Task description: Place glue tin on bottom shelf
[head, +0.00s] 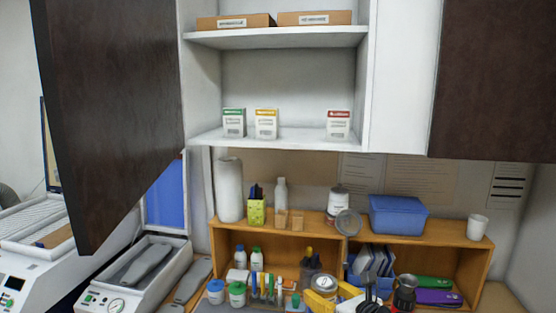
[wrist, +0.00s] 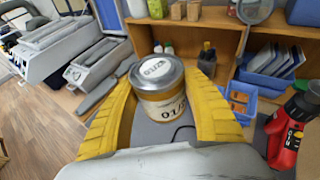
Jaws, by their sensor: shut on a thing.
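The glue tin (wrist: 158,104) has a grey metal lid with a white label and a pale, tan-banded body. It is upright between the yellow fingers of my gripper (wrist: 160,88), which is shut on it. In the head view, the tin (head: 324,283) and my gripper (head: 333,293) are low, in front of the wooden organiser and below the wall cabinet. The cabinet's bottom shelf (head: 290,142) carries a green-topped box (head: 234,122), a yellow-topped box (head: 266,123) and a red-topped box (head: 338,123). Bare shelf shows between the yellow and red boxes.
The dark cabinet door (head: 110,110) stands open at the left. The upper shelf (head: 280,38) holds two cardboard boxes. The wooden organiser (head: 400,231) below carries a paper roll, a bottle, another tin (head: 338,198) and a blue bin (head: 398,215). A red tool (wrist: 292,130) is right of my gripper.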

